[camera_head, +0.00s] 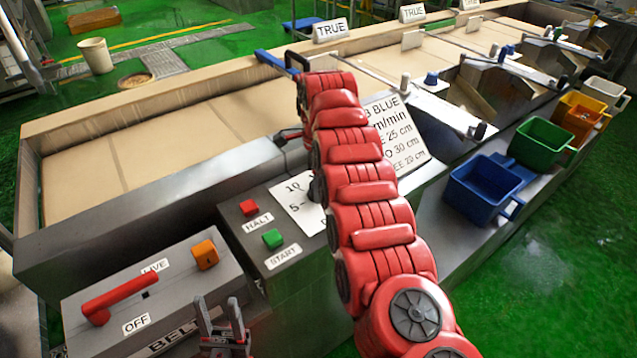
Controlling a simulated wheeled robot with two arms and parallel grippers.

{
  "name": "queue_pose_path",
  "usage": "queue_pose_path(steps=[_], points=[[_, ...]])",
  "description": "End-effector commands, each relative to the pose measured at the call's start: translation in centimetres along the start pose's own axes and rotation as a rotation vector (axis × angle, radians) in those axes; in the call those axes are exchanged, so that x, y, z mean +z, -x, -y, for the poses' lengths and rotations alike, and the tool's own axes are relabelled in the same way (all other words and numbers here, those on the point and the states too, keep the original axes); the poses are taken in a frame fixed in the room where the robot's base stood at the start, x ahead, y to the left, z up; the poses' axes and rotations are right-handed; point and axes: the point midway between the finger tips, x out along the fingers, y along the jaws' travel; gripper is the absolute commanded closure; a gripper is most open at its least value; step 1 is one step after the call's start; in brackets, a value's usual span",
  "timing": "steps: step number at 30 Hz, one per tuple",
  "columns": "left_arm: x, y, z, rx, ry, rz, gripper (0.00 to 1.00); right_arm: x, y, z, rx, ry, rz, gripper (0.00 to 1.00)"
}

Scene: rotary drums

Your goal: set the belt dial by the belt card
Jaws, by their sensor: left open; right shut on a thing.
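The belt dial has a white scale plate (291,207) marked 10 and 5 on the grey console. A bit of its dark knob (315,190) shows beside my red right arm, which hides the rest. My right gripper is mostly hidden behind that arm; a dark part of it (288,137) shows above the dial. It is shut, seemingly on the dial knob. The belt card (408,135) stands right of the arm, its left part covered; "BLUE", "m/min", "25 cm", "30 cm" and "20 cm" can be read. My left gripper (220,314) is open and empty, low in front of the console.
A red HALT button (249,207) and a green START button (272,238) sit left of the dial. A switch box (190,300) with a red lever (119,298) stands at lower left. Blue (484,190), green (540,143) and orange bins line the right side.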

Motion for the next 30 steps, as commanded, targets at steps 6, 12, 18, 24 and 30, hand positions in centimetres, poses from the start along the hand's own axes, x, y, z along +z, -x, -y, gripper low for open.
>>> queue_pose_path(steps=[6, 12, 18, 24, 30], points=[[-0.04, -0.2, 0.01, 0.0, 0.0, 0.0, 0.5, 0.0, 0.08, 0.06, -0.002, -0.082, 0.001, 0.98], [-0.04, -0.24, 0.01, 0.0, 0.0, 0.0, 0.5, -0.01, 0.07, 0.07, -0.003, -0.113, 0.001, 0.98], [-0.04, -0.24, 0.01, 0.0, 0.0, 0.0, 0.5, -0.01, 0.07, 0.07, -0.002, -0.119, 0.001, 0.98], [-0.04, -0.24, 0.01, 0.0, 0.0, 0.0, 0.5, -0.01, 0.08, 0.07, -0.002, -0.118, 0.001, 0.98], [-0.04, -0.24, 0.01, 0.0, 0.0, 0.0, 0.5, -0.01, 0.06, 0.04, -0.001, -0.117, 0.001, 0.12]])
